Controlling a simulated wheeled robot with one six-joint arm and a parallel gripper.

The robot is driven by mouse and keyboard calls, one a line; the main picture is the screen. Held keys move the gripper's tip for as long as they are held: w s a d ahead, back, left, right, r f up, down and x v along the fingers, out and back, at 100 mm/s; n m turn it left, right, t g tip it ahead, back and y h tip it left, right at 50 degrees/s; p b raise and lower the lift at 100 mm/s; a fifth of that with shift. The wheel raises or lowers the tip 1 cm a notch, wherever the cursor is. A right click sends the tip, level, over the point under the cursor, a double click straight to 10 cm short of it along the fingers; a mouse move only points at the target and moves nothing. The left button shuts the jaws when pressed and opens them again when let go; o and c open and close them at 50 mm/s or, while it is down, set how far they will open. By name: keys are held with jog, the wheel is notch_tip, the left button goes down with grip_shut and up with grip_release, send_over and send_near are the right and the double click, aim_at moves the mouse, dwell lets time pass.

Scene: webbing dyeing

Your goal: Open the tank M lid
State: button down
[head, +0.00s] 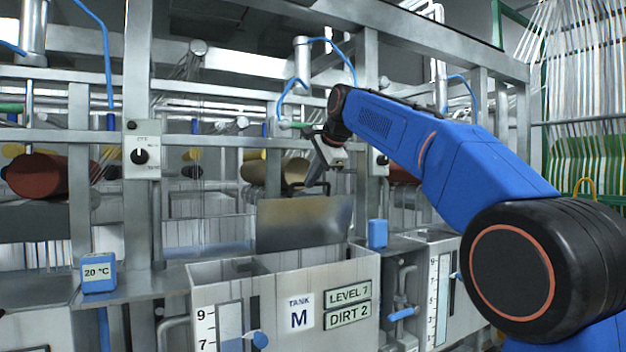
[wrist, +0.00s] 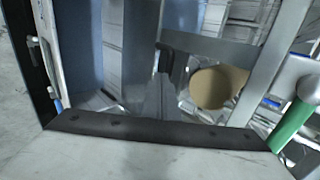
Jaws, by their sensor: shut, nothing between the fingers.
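Tank M (head: 345,290) is a pale metal tank at the bottom middle of the head view, with a "TANK M" label. Its lid (head: 303,224) is a bare metal plate standing raised at the back of the tank, and the tank's top opening shows in front of it. My gripper (head: 316,180) is shut and empty, just above the lid's upper right edge; I cannot tell whether it touches. In the wrist view the closed fingers (wrist: 158,95) point away from the camera, and I cannot make out the lid there for sure.
A blue 20 °C box (head: 99,273) and another small blue box (head: 377,234) sit on ledges beside the tank. A switch post (head: 138,190) stands at left. Rollers (head: 45,175) and frame bars lie behind; a tan roller end (wrist: 217,87) shows in the wrist view.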

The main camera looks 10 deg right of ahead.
jog(key=shift+w+a+r, duration=0.2)
jog(key=shift+w, duration=0.45)
jog(key=shift+w+a+r, duration=0.15)
jog(key=shift+w+a, duration=0.1)
jog(key=shift+w, duration=0.45)
jog(key=shift+w+a+r, duration=0.2)
jog(key=shift+w, duration=0.45)
jog(key=shift+s, duration=0.1)
jog(key=shift+s+d+r, duration=0.1)
jog(key=shift+s+d, duration=0.05)
jog(key=shift+s, duration=0.15)
jog(key=v, duration=1.2)
jog(key=shift+s, duration=0.2)
